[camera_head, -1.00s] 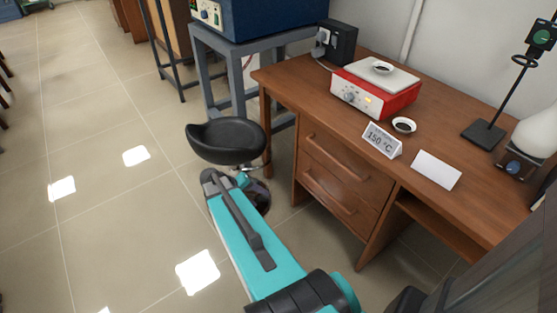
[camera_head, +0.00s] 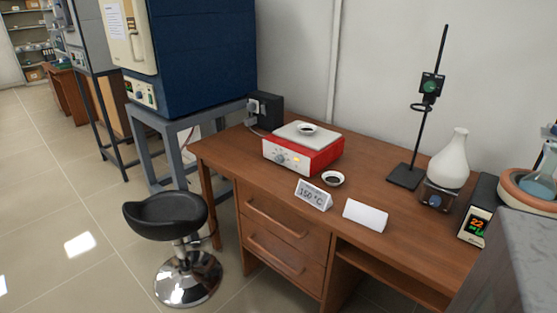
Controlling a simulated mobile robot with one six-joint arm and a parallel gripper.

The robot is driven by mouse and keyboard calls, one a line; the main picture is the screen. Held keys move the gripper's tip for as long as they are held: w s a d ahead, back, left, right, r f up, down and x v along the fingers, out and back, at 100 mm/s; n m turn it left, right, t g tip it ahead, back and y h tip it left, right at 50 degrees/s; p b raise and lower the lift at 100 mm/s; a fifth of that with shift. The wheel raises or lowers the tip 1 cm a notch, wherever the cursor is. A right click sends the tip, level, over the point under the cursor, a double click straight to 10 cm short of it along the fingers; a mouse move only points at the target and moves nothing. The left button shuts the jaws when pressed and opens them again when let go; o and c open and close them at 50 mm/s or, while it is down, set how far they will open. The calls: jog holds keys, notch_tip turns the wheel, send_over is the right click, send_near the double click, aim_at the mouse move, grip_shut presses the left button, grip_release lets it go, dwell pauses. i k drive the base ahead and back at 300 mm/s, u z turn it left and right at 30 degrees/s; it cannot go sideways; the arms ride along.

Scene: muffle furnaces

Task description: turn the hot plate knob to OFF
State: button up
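The red hot plate (camera_head: 318,158) stands on the wooden desk, near its back left part. Its pale front panel carries a knob (camera_head: 281,158) and a small lit orange spot beside it. The knob's setting is too small to read. A small white dish with dark contents (camera_head: 306,129) sits on the hot plate's light top plate. A folded card reading 150 °C (camera_head: 314,194) stands on the desk in front of the hot plate. My gripper is not in view.
A black stool (camera_head: 166,215) stands left of the desk (camera_head: 390,205). A second small dish (camera_head: 333,178), a blank card (camera_head: 365,215), a stand (camera_head: 404,177) and a white flask (camera_head: 449,158) are on the desk. A blue furnace (camera_head: 205,55) is at the left. Floor at the left is clear.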

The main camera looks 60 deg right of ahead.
aim_at(280, 159)
jog(key=k, duration=1.35)
jog(key=z, duration=0.4)
jog(key=i, duration=2.05)
jog(key=u, duration=0.4)
